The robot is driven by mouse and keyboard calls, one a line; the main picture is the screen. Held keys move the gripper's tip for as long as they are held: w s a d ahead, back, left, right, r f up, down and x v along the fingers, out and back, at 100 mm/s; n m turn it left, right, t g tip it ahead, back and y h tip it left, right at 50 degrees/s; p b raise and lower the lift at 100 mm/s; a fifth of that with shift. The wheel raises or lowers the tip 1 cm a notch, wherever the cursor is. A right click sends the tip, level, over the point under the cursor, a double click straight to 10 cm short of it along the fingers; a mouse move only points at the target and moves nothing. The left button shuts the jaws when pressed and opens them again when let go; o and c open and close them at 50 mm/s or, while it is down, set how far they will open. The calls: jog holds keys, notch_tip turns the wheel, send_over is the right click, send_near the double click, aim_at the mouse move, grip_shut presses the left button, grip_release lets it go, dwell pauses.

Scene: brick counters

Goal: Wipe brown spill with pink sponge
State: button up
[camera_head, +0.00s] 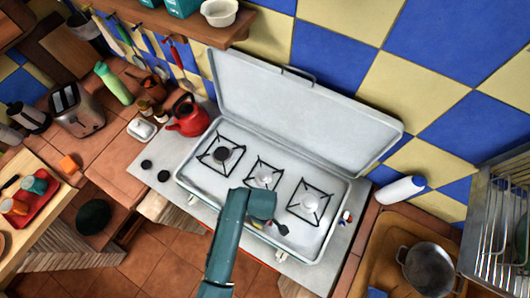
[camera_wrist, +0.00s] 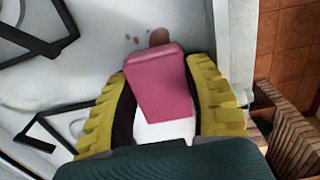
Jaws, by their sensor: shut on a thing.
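The pink sponge (camera_wrist: 158,82) is held between the yellow ribbed fingers of my gripper (camera_wrist: 161,74) in the wrist view. The brown spill (camera_wrist: 159,37) is a small round blotch with a few smaller spots to its left, on the white stove surface. The sponge's far edge is right beside the spill and appears to cover part of it. I cannot tell whether the sponge touches the surface. In the head view my teal arm reaches over the front of the stove (camera_head: 232,182); the sponge and spill cannot be made out there.
Black burner grates (camera_head: 307,201) stand on the stove, and one lies left of the sponge in the wrist view (camera_wrist: 60,125). The raised lid (camera_head: 300,110) is behind. A red kettle (camera_head: 187,118) stands left, a white bottle (camera_head: 400,190) right. The stove's raised rim (camera_wrist: 236,45) is close to the right finger.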

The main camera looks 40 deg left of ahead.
jog(key=shift+w+d+f+p, duration=0.1)
jog(key=shift+w+d+p, duration=0.15)
jog(key=shift+d, duration=0.7)
jog(key=shift+w+d+p, duration=0.1)
jog(key=shift+d+p, duration=0.15)
jog(key=shift+d, duration=0.7)
jog(key=shift+w+d+f+p, duration=0.1)
jog(key=shift+w+d+p, duration=0.15)
jog(key=shift+d, duration=0.7)
jog(key=shift+s+a, duration=0.1)
jog(key=shift+s+a+r+p, duration=0.1)
jog(key=shift+s+a+p, duration=0.1)
jog(key=shift+a, duration=0.75)
jog(key=shift+s+a+f+p, duration=0.1)
jog(key=shift+s+a+p, duration=0.05)
jog(key=shift+a, duration=0.8)
jog(key=shift+s+a+r+p, duration=0.1)
jog(key=shift+s+a+p, duration=0.1)
jog(key=shift+a, duration=0.75)
jog(key=shift+d, duration=0.1)
jog(key=shift+w+d+r+p, duration=0.1)
jog(key=shift+w+d+p, duration=0.15)
jog(key=shift+d, duration=0.7)
jog(key=shift+w+d+f+p, duration=0.1)
jog(key=shift+w+d+p, duration=0.1)
jog(key=shift+d, duration=0.75)
jog(key=shift+w+d+r+p, duration=0.1)
jog(key=shift+w+d+p, duration=0.15)
jog(key=shift+d, duration=0.7)
